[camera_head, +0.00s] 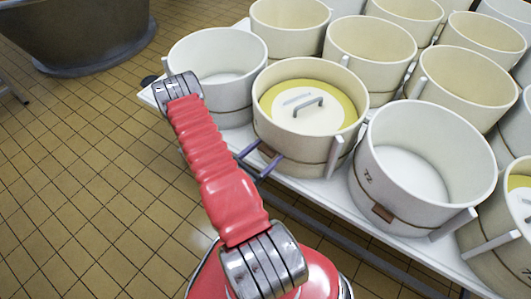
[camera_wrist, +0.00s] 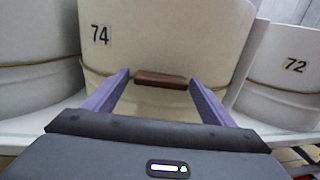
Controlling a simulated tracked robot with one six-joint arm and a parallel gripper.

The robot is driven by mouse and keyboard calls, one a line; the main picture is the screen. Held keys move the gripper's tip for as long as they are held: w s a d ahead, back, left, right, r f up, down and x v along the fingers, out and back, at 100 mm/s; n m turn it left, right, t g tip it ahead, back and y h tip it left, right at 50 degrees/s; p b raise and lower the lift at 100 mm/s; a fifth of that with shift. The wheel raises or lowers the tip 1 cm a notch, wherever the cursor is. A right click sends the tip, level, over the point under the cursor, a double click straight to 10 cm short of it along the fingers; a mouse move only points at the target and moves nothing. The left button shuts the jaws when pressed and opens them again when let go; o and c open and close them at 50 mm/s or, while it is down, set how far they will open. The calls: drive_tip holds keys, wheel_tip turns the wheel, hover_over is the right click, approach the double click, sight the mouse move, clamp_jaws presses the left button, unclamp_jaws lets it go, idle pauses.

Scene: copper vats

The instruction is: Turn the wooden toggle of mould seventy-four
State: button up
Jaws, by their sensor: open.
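Mould seventy-four (camera_wrist: 180,40) is a cream, round mould with a black "74" on its wall, close ahead in the wrist view. In the head view the mould just ahead of my gripper (camera_head: 262,130) holds a yellow rim and a white lid with a grey handle. The brown wooden toggle (camera_wrist: 160,78) lies about level on the mould's lower front, at a thin band. My gripper (camera_wrist: 159,84) is open, its purple fingers on either side of the toggle. I cannot tell whether they touch it. In the head view my gripper (camera_head: 266,157) is at the mould's lower front; the toggle is hidden there.
Mould seventy-two (camera_head: 420,150) stands to the right, with its own brown toggle (camera_head: 382,212). An open white mould (camera_head: 218,60) stands to the left. Several more moulds crowd the white table (camera_head: 290,180) behind. The tiled floor (camera_head: 90,190) at left is clear; a dark vat (camera_head: 75,30) stands beyond.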

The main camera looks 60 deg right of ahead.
drive_tip(key=shift+c, duration=0.3)
drive_tip(key=c, duration=1)
drive_tip(key=shift+m, duration=0.3)
drive_tip(key=shift+w+m, duration=0.1)
drive_tip(key=shift+m, duration=1.1)
drive_tip(key=o, duration=1.1)
drive_tip(key=shift+c, duration=0.2)
drive_tip(key=shift+a, duration=0.1)
drive_tip(key=v, duration=1.3)
drive_tip(key=shift+a, duration=0.3)
